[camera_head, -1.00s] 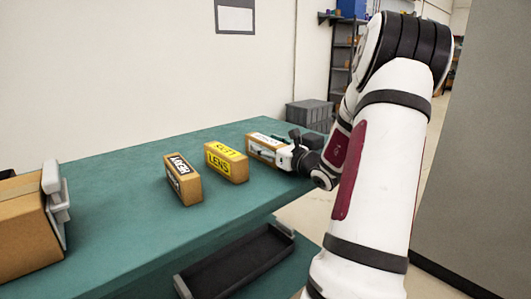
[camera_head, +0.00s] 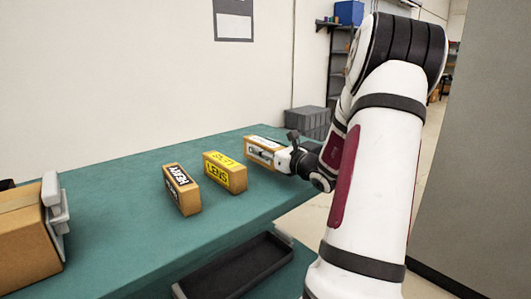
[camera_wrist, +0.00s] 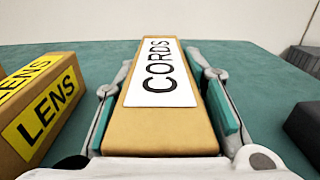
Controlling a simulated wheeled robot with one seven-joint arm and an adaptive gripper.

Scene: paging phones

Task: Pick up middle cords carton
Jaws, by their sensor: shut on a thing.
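The cords carton (camera_wrist: 165,128) is a long tan box with a white "CORDS" label on top. In the wrist view it lies between the two fingers of my gripper (camera_wrist: 166,80), which press on its long sides. In the head view the cords carton (camera_head: 262,146) is the rightmost of three cartons, at the far right of the green table. My gripper (camera_head: 284,158) holds it from the right and hides its near end. Whether its underside touches the table is hard to tell.
The yellow-labelled lens carton (camera_head: 225,173) stands just left of the cords carton. The heavy carton (camera_head: 182,190) is further left. A large cardboard box (camera_head: 25,240) is at the table's left. A grey crate (camera_head: 308,120) is beyond the table's far right. Table between is clear.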

